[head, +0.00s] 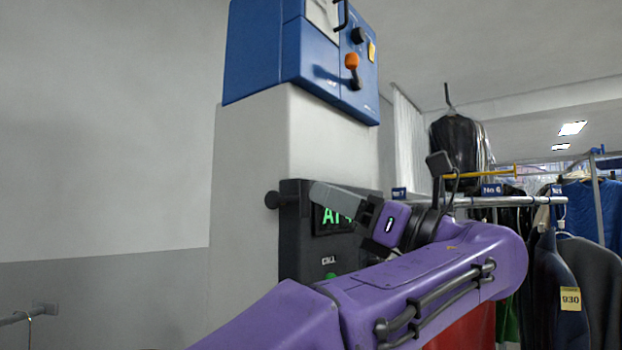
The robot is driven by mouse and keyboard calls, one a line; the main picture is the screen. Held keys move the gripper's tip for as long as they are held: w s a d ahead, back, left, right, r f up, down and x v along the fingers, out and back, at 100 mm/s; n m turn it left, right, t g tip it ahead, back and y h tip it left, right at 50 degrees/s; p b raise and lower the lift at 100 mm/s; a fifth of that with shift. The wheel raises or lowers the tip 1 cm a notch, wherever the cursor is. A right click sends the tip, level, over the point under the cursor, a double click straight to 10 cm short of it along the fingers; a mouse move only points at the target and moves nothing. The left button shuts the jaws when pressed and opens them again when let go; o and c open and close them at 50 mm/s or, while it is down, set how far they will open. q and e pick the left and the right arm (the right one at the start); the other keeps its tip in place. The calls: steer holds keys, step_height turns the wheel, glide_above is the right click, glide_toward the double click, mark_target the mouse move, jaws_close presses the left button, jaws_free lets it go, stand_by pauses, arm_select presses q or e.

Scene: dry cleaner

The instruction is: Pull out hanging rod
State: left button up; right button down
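My purple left arm comes in from below, bends at the right and points back left. My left gripper (320,192) is in front of the panel and covers part of its green text. My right gripper is not in view.
A chrome rail (510,202) with hanging clothes runs at the right. A thin rod on a wall bracket (42,309) shows at lower left. The left wall is otherwise bare.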

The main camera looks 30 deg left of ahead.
mark_target(302, 195)
arm_select(q)
steer(key=x, duration=0.2)
steer(key=p+x, duration=0.1)
steer(key=x, duration=0.2)
steer(key=shift+w+a+r, duration=0.1)
steer(key=shift+w+a, duration=0.2)
steer(key=shift+a, duration=0.15)
steer(key=shift+a+r, duration=0.15)
steer(key=shift+a, duration=0.15)
steer(key=shift+s+a+r, duration=0.1)
steer(key=shift+s+a, duration=0.1)
steer(key=shift+s, duration=0.05)
steer(key=shift+c, duration=0.2)
steer(key=shift+w, duration=0.1)
jaws_close()
steer(key=shift+p, duration=0.35)
